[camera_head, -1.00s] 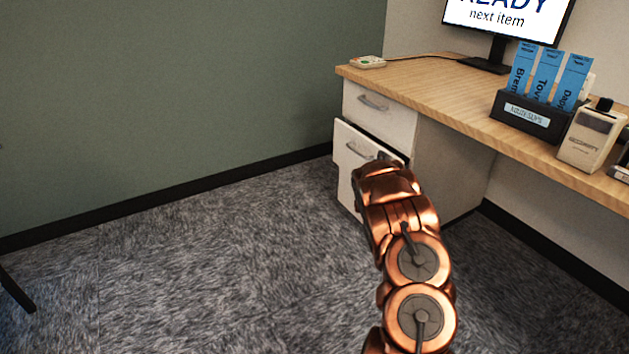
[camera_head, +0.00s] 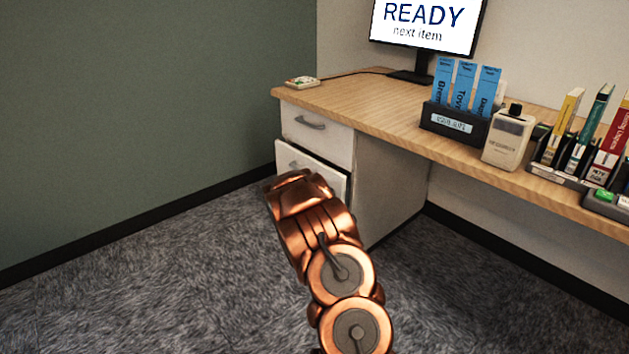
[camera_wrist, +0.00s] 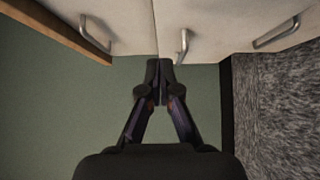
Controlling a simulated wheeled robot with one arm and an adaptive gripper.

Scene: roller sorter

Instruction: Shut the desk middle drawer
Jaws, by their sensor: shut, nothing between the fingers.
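The desk's middle drawer (camera_head: 312,162) is below the top drawer in the head view. Its front stands a little proud of the top drawer, with a dark gap above it, so it is slightly open. My arm covers its lower part. In the wrist view, the middle drawer's handle (camera_wrist: 184,46) is just beyond my gripper (camera_wrist: 162,68). My gripper is shut and empty, its tips close to the drawer front near the seam with the top drawer. I cannot tell whether they touch. In the head view my arm hides the gripper.
The top drawer (camera_head: 316,132) looks shut under the wooden desktop (camera_head: 375,108). A lower handle (camera_wrist: 277,34) shows in the wrist view. A monitor (camera_head: 425,25), a black holder with blue cards (camera_head: 452,124) and books stand on the desk. Carpet (camera_head: 140,290) is clear at left.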

